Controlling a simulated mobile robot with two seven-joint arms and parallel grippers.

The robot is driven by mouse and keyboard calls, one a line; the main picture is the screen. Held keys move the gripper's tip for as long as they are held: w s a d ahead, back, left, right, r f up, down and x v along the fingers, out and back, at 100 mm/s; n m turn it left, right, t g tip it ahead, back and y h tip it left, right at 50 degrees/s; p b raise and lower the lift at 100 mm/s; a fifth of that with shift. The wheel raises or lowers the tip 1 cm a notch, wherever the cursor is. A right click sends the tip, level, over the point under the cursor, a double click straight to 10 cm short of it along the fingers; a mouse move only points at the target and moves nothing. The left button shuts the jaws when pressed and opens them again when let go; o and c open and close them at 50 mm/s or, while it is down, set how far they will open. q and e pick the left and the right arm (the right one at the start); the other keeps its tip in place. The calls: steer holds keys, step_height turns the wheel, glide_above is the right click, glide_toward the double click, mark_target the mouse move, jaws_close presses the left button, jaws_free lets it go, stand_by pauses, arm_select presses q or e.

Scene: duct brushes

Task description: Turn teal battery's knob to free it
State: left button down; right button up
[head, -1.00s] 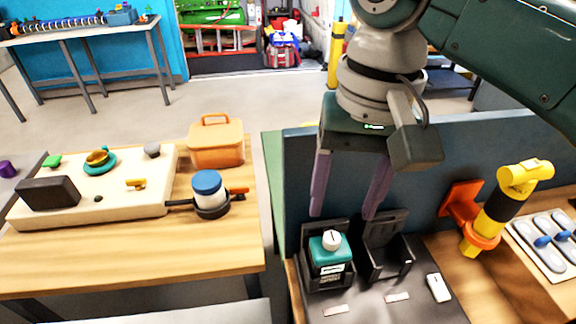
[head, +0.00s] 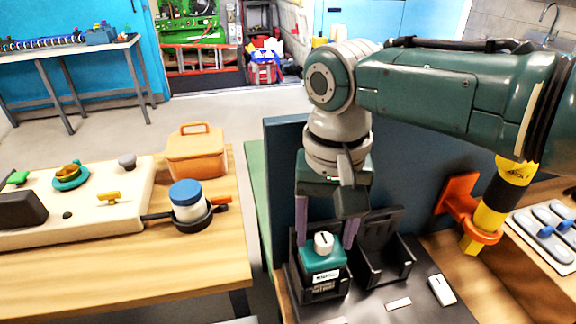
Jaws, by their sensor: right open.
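The teal battery (head: 322,262) sits in the left one of two black charger cradles (head: 304,285) on a dark board. Its white knob (head: 323,242) is on top and faces up. My right gripper (head: 325,238) is open, with its two purple fingers pointing down, one on each side of the knob in the picture. I cannot tell whether a finger touches the battery or the knob. My left gripper is not in view.
An empty black cradle (head: 383,250) stands right of the battery. A dark blue panel (head: 408,195) rises behind. A yellow and black tool (head: 496,205) hangs in an orange holder (head: 458,192) at right. A white remote-like object (head: 441,290) lies in front.

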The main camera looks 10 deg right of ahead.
jaws_close()
stand_by(0.5)
